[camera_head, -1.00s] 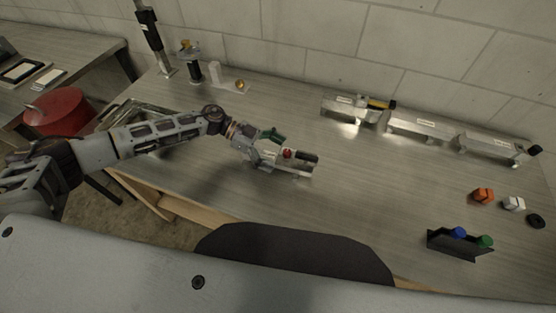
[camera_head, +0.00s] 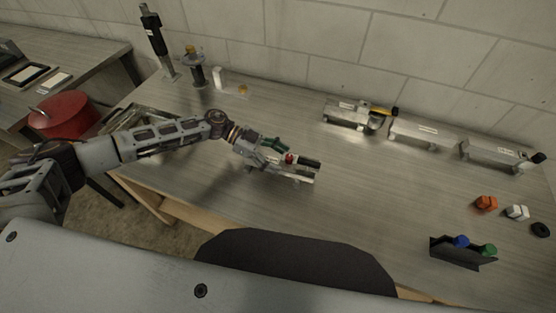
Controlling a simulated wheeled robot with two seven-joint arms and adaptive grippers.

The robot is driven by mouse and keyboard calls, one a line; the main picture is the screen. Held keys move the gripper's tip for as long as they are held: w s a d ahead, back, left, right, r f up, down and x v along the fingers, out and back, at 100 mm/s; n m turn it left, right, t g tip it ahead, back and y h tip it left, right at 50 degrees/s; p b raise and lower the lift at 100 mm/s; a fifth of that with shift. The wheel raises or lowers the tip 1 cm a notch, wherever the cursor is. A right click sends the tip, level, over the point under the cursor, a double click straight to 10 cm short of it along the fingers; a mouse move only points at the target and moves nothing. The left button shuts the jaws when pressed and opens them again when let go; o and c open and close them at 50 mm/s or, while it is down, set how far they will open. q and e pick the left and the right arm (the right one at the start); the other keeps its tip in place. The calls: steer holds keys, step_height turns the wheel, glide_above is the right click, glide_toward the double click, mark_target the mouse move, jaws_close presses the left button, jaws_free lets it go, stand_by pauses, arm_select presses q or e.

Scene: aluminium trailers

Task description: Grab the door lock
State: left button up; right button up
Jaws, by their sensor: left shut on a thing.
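My left gripper (camera_head: 311,171) reaches in from the left, low over the middle of the table. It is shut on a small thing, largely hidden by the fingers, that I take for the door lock. A red round spot and green parts show around the gripper. I cannot tell clearly where the gripper ends and the held thing begins, or whether it touches the table. My right gripper is not in view.
Aluminium trailers (camera_head: 423,133) line the wall. Orange (camera_head: 486,203) and white (camera_head: 517,212) blocks lie at right, near a dark holder (camera_head: 455,253) with blue and green caps. Upright tools (camera_head: 157,45) stand at back left. The table between is clear.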

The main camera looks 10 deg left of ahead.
mark_target(277, 159)
arm_select(q)
steer(key=shift+r, duration=0.7)
step_height(277, 159, up, 9)
steer(key=shift+f, duration=0.2)
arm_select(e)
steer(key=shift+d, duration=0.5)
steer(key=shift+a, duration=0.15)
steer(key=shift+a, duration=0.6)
